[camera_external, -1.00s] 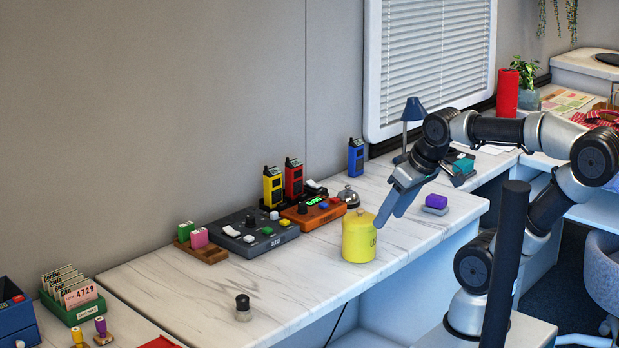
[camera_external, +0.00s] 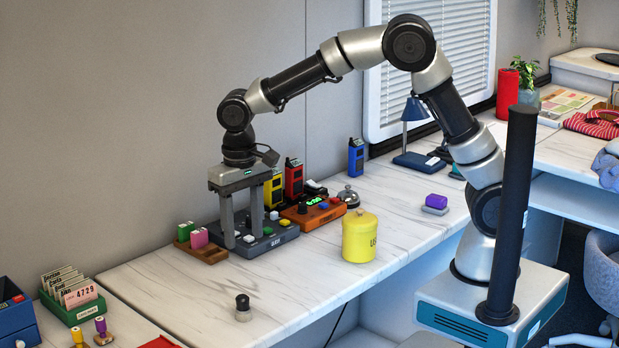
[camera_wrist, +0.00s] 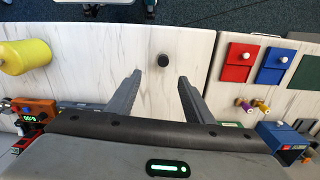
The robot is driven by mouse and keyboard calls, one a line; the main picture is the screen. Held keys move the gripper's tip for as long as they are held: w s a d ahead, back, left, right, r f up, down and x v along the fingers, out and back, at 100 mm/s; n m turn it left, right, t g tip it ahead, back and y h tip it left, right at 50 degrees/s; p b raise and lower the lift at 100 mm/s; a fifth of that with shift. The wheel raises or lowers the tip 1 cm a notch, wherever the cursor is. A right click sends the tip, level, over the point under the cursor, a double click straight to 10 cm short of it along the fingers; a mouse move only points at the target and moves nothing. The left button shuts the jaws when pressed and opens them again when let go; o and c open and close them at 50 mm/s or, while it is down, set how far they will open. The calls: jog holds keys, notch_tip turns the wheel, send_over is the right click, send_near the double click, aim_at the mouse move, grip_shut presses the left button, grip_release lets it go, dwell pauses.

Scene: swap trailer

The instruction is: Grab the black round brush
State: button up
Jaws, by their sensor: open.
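The black round brush (camera_external: 242,307) stands on the white marble-look counter (camera_external: 190,290), a dark knob-like top on a pale base. In the wrist view the brush (camera_wrist: 163,60) shows from above as a small dark disc, beyond the fingertips and between their lines. My gripper (camera_external: 243,240) is open and empty. It points down over the dark grey control box (camera_external: 270,238), behind the brush and apart from it. In the wrist view both fingers of my gripper (camera_wrist: 161,75) are spread wide.
A yellow canister (camera_external: 359,238) stands to the right. An orange device (camera_external: 322,215) and yellow and red radios (camera_external: 294,178) are close to my gripper. A wooden tray (camera_external: 203,252) with stamps and a green card box (camera_external: 75,308) lie to the left. The counter around the brush is clear.

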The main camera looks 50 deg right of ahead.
aim_at(242, 297)
notch_tip(242, 297, down, 12)
jog(key=shift+f+b, duration=0.2)
jog(key=shift+b, duration=0.95)
jog(key=shift+w+a+f+b, duration=0.1)
jog(key=shift+f+b, duration=0.1)
jog(key=shift+f, duration=0.7)
jog(key=shift+w+a+f+b, duration=0.15)
jog(key=shift+f+b, duration=0.05)
jog(key=shift+f, duration=0.65)
jog(key=shift+w+a+f+b, duration=0.1)
jog(key=shift+f+b, duration=0.1)
jog(key=shift+f, duration=0.7)
jog(key=c, duration=1.1)
